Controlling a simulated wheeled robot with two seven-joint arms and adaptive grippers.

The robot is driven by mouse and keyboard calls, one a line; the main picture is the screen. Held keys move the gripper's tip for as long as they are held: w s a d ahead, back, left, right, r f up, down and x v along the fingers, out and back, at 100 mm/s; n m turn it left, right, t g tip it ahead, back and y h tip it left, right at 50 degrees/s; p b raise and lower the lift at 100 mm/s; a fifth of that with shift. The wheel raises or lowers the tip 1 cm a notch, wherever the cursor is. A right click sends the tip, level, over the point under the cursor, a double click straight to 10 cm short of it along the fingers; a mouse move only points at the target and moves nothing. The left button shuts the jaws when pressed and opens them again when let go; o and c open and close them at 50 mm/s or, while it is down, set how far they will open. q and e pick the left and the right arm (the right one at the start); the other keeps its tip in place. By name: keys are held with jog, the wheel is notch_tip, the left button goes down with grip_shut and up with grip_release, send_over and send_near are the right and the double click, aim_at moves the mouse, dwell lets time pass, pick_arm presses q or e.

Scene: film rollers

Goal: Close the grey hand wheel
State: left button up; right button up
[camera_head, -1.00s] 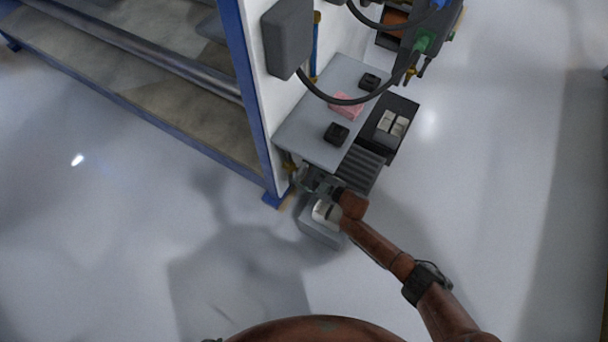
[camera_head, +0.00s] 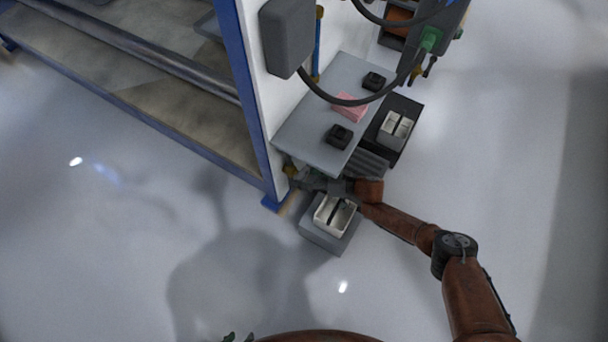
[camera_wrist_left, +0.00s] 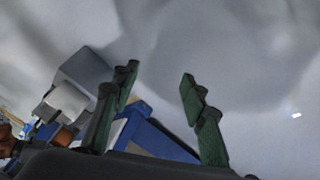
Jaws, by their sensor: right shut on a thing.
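The grey hand wheel is at the blue post's lower end, below the grey shelf, beside a small brass-coloured fitting (camera_head: 290,171). It is mostly hidden by my right gripper (camera_head: 308,181), and I cannot make out its outline or how far it is turned. My right gripper is shut on it, its brown arm coming in from the lower right. My left gripper (camera_wrist_left: 158,77) is open and empty in the left wrist view, its green fingers apart over bare floor. Only small green tips of it show at the bottom edge of the head view (camera_head: 232,338).
A grey box with a white tray (camera_head: 327,236) stands on the floor just below my right gripper. The grey shelf (camera_head: 318,110) holds a pink block and black pieces. A black cable hangs over it. A blue-framed rack (camera_head: 130,105) fills the left. The floor in front is clear.

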jog(key=m+b, duration=0.1)
jog(key=m+g+y+b, duration=0.1)
jog(key=shift+f+m, duration=0.2)
jog(key=shift+m, duration=0.1)
jog(key=shift+r+m+y+b, duration=0.1)
jog(key=shift+m+y+b, duration=0.3)
jog(key=shift+m+b, duration=0.35)
pick_arm(q)
notch_tip(320, 180, down, 7)
jog(key=w+t, duration=0.1)
jog(key=t, duration=0.2)
jog(key=shift+a+b, duration=0.4)
jog(key=shift+a, duration=0.05)
pick_arm(e)
jog(key=shift+w+r, duration=0.1)
jog(key=shift+r, duration=0.05)
jog(key=shift+m, duration=0.25)
jog(key=o, duration=1.2)
jog(key=shift+g, duration=0.3)
jog(key=shift+c, duration=0.2)
jog(key=shift+d, duration=0.1)
jog(key=v, duration=1.2)
